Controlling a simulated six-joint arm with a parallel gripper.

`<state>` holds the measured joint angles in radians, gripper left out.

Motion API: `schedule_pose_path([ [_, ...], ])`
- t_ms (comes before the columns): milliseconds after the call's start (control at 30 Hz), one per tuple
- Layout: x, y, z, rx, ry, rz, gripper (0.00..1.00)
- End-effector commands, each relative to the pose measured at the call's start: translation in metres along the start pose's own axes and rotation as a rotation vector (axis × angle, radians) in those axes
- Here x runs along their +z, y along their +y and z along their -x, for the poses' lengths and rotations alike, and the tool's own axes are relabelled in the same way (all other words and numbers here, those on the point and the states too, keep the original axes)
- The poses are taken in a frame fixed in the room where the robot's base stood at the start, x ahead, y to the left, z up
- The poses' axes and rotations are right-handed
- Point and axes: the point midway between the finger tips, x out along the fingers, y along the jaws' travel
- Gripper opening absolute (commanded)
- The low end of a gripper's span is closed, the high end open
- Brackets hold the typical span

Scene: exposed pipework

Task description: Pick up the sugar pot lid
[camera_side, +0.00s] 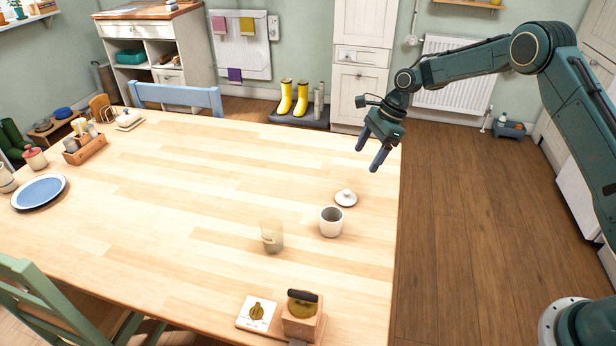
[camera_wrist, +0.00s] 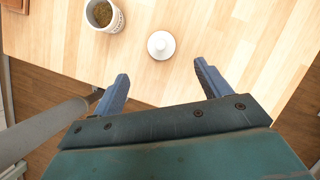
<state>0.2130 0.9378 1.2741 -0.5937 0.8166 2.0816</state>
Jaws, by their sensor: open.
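The sugar pot lid (camera_side: 346,198) is a small white round lid with a knob on top. It lies flat on the wooden table, just behind the open white pot (camera_side: 331,222). In the wrist view the lid (camera_wrist: 161,45) lies ahead of the fingers, roughly between their lines, and the pot (camera_wrist: 104,15) is to its left with brown contents inside. My gripper (camera_side: 374,157) is open and empty, above the table's far right part, up and to the right of the lid in the side view. Both fingers (camera_wrist: 162,85) show apart in the wrist view, not touching the lid.
A glass jar (camera_side: 272,236) stands left of the pot. A wooden block with a dark-handled item (camera_side: 302,316) and a white plate with a brass knob (camera_side: 256,313) are at the front edge. A blue plate (camera_side: 39,192) is far left. The table middle (camera_side: 190,190) is clear.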

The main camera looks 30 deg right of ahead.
Motion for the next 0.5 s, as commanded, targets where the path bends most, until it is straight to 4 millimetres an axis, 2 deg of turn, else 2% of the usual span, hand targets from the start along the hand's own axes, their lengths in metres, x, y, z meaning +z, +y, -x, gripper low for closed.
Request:
schedule_pose_path([
  [167,0.000,0.001,-0.017,0.004,0.001,0.001,0.76],
  [500,0.000,0.001,-0.066,0.003,0.001,0.002,0.76],
])
